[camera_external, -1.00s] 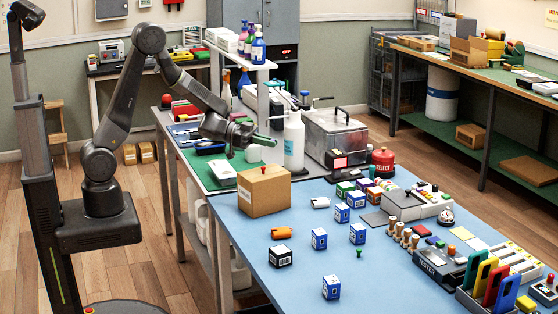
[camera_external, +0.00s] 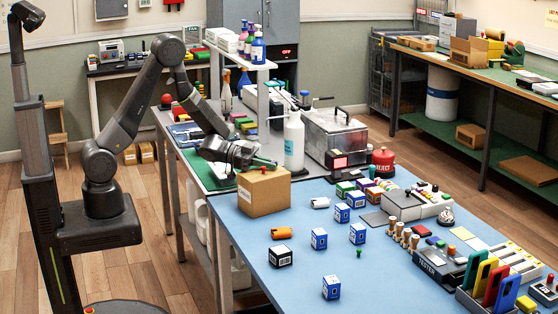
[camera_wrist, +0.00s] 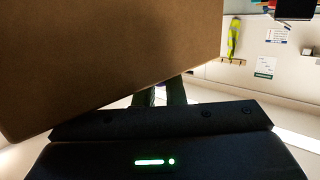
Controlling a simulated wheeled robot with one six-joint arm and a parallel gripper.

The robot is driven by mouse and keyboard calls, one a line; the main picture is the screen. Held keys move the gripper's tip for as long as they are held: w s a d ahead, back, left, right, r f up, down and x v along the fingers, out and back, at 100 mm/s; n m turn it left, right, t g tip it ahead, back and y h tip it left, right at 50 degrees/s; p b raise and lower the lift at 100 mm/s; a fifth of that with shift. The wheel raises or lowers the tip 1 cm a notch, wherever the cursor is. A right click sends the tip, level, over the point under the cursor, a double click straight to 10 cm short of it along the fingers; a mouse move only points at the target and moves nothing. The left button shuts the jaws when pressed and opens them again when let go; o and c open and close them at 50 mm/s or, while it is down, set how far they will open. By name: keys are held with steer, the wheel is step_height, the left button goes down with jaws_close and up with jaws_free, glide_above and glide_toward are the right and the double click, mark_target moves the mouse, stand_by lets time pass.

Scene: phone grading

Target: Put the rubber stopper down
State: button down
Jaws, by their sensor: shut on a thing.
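My gripper (camera_external: 268,163) is low behind the cardboard box (camera_external: 264,192), with its fingertips near the box's back top edge. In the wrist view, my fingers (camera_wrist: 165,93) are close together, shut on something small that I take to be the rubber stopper. It is almost wholly hidden, and its shape cannot be made out. The cardboard box fills the upper left of the wrist view (camera_wrist: 100,60). A small red knob-like thing (camera_external: 263,170) shows at the box's top. A small green stopper-like piece (camera_external: 358,252) stands on the blue table.
The box stands at the back left corner of the blue table (camera_external: 300,285). A white bottle (camera_external: 294,142) and a metal tank (camera_external: 335,135) stand behind it. Several small blue boxes (camera_external: 319,238) and an orange piece (camera_external: 282,233) lie in front.

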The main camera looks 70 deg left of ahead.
steer(key=shift+f, duration=0.25)
steer(key=c, duration=1.5)
jaws_free()
steer(key=shift+r, duration=0.1)
steer(key=shift+r, duration=0.1)
steer(key=shift+r, duration=0.2)
steer(key=b+v, duration=0.1)
steer(key=v, duration=1.1)
steer(key=shift+f, duration=0.15)
